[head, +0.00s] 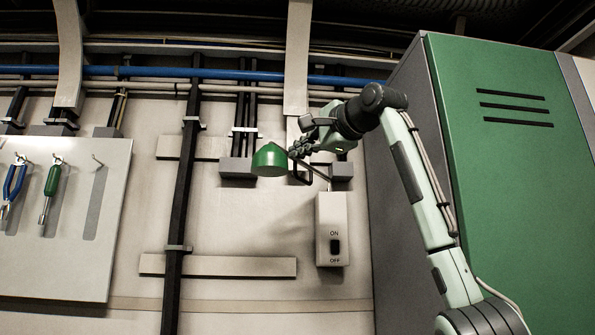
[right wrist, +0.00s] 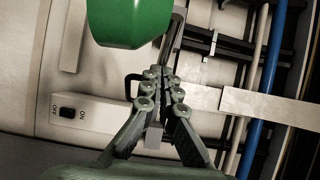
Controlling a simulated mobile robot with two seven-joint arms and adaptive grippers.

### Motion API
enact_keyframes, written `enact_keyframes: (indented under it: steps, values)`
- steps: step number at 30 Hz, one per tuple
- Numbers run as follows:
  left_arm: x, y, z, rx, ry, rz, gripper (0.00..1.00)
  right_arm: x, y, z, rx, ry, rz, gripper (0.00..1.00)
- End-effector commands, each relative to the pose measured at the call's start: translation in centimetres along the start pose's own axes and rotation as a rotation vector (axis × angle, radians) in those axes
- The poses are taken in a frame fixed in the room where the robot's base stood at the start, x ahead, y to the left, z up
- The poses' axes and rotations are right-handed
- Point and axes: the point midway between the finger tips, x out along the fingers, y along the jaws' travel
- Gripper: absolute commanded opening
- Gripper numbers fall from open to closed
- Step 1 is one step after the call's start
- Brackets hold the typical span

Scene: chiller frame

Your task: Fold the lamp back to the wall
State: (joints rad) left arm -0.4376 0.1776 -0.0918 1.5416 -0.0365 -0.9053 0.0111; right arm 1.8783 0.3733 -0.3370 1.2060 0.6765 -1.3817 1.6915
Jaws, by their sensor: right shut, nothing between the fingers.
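The lamp has a green shade (head: 269,161), which hangs out in front of the wall to the left of my right gripper (head: 294,154). Its thin arm (head: 318,172) runs right and down toward a grey switch box (head: 332,229) on the wall; the gripper partly hides it. In the right wrist view the shade (right wrist: 130,20) is at the top, just beyond and left of the fingertips (right wrist: 160,75). My right gripper is shut and empty, close to the shade and lamp arm; I cannot tell whether it touches them. My left gripper is out of view.
A green and grey cabinet (head: 505,180) stands at the right, behind my right arm. A tool board (head: 65,265) with pliers (head: 14,185) and a screwdriver (head: 50,185) is at the left. Dark conduits and a blue pipe (head: 230,75) run along the wall.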

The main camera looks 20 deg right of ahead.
Motion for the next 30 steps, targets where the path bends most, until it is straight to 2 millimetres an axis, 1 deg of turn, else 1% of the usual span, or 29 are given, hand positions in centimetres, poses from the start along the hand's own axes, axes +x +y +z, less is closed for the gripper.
enact_keyframes:
  steps: [7,15,20,30]
  values:
    - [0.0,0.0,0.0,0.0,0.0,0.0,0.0,0.2,0.0,0.1,0.0,-0.001,0.0,0.0]
    - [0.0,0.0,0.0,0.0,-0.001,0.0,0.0,2.5,0.0,1.4,0.001,-0.001,0.0,0.0]
    - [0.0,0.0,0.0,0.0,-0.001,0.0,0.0,3.5,0.0,1.9,0.001,-0.001,0.0,0.0]
    - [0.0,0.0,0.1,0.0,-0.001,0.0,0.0,3.7,-0.1,1.9,0.0,0.001,-0.001,0.0]
